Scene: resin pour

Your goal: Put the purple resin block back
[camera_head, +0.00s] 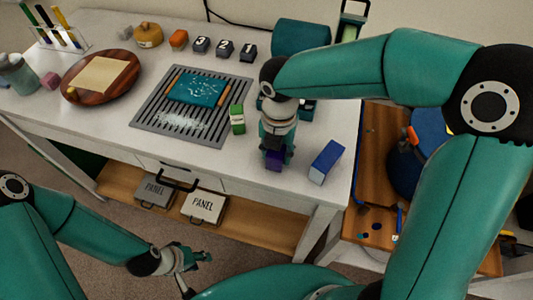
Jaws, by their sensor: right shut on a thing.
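The purple resin block (274,160) is at the front right part of the white table, below my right gripper. My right gripper (275,153) points down and is shut on the purple block, hiding its upper part. I cannot tell whether the block touches the table. My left gripper (200,255) hangs low in front of the table, over the floor, away from any object. Its fingers are small and their opening is hard to make out.
A green block (237,119) and a blue block (325,162) stand on either side of the purple block. A grey slatted rack (150,124) holds a teal panel (196,89). Numbered dark blocks (224,47), a round wooden board (72,87) and a tube rack (60,42) stand farther back.

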